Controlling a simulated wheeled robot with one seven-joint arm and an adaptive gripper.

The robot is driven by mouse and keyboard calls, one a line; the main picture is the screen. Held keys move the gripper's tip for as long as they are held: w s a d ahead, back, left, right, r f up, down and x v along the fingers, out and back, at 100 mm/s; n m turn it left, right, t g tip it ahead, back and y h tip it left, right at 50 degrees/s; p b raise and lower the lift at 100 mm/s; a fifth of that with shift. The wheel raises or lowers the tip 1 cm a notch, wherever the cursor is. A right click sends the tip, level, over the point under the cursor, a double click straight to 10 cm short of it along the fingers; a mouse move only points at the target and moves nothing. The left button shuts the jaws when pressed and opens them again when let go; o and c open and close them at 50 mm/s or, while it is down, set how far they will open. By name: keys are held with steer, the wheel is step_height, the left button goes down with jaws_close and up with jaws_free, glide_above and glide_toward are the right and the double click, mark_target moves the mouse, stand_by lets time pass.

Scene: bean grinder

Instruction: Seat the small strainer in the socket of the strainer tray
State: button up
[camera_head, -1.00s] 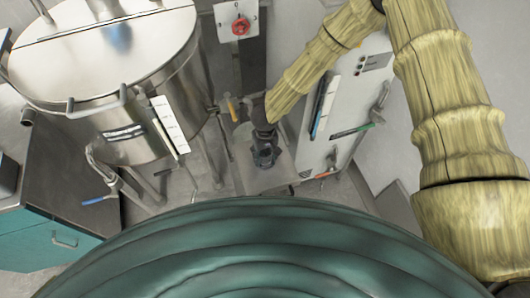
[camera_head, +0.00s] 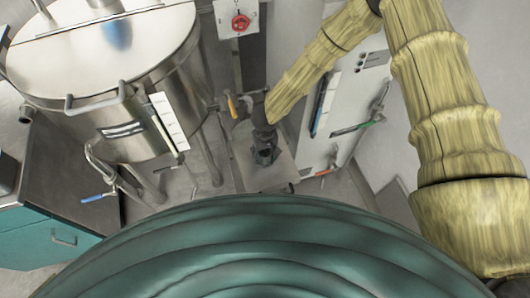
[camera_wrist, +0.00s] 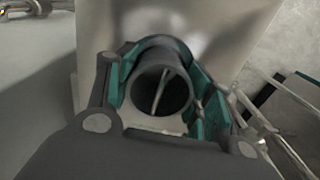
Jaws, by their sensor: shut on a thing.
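My gripper (camera_head: 265,155) hangs low over a grey plate-like surface (camera_head: 283,172) right of the big tank. In the wrist view my gripper (camera_wrist: 160,100) has its teal pads closed around a dark, round, hollow piece (camera_wrist: 163,66). It looks like the small strainer, but I cannot be sure. A thin light streak shows inside its opening. A pale flat surface (camera_wrist: 210,30) lies beyond it and may be the strainer tray. The socket is not clearly visible. I cannot tell whether the held piece touches the surface.
A large steel tank (camera_head: 110,80) on legs stands at the left, with a blue-handled tap (camera_head: 98,197) near it. A yellow handle (camera_head: 232,107) is close to my gripper's left. A white cabinet (camera_head: 345,110) with coloured handles stands close at the right.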

steer(key=shift+f, duration=0.35)
steer(key=o, duration=1.2)
step_height(320, 180, up, 12)
steer(key=shift+d, duration=0.1)
